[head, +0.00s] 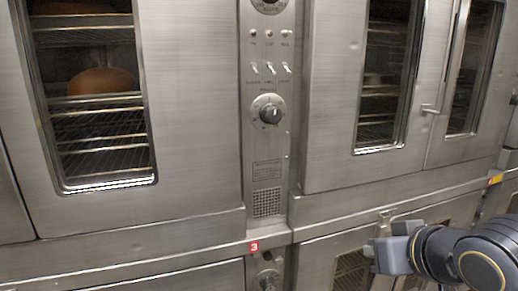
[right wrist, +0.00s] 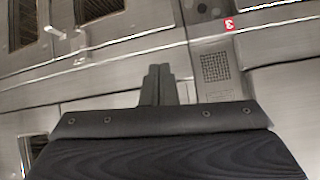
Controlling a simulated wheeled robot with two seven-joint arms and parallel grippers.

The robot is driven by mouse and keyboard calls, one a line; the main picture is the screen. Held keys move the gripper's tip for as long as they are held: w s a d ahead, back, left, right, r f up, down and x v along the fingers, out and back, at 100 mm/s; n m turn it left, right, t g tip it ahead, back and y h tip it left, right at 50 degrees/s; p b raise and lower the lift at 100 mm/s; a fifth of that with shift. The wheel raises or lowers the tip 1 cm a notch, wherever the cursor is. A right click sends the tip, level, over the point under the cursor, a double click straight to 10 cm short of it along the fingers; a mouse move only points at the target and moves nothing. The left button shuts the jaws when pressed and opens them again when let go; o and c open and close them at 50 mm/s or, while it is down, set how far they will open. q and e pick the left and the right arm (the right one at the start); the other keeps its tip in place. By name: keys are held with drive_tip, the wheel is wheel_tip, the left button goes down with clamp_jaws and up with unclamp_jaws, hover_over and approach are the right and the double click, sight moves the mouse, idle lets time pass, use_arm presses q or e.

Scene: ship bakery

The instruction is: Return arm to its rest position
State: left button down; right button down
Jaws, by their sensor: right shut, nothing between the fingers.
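My right gripper (head: 378,252) is at the lower right of the head view, in front of the lower oven's front. Its arm comes in from the right edge. In the right wrist view the two fingers of the gripper (right wrist: 159,72) are together, with nothing between them. They point toward the steel oven front and the control panel with the red 3 label (right wrist: 229,25). My left gripper is in neither view.
A steel oven door with a window (head: 195,120) stands at the left, with bread (head: 100,82) on racks behind the glass. A control panel (head: 267,150) with knob and switches is in the middle. Double doors (head: 335,165) with a handle (head: 430,109) are at the right. All visible doors look shut.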

drive_tip(key=s+f+m+g+y, duration=0.1)
drive_tip(key=s+f+m+g, duration=0.25)
drive_tip(key=s+f, duration=1.35)
wheel_tip(320, 180, up, 16)
drive_tip(key=w+g+p, duration=0.1)
drive_tip(key=p, duration=1.7)
drive_tip(key=shift+w+d, duration=0.25)
drive_tip(key=shift+w, duration=0.1)
drive_tip(key=shift+n, duration=0.25)
drive_tip(key=shift+w+a, duration=0.1)
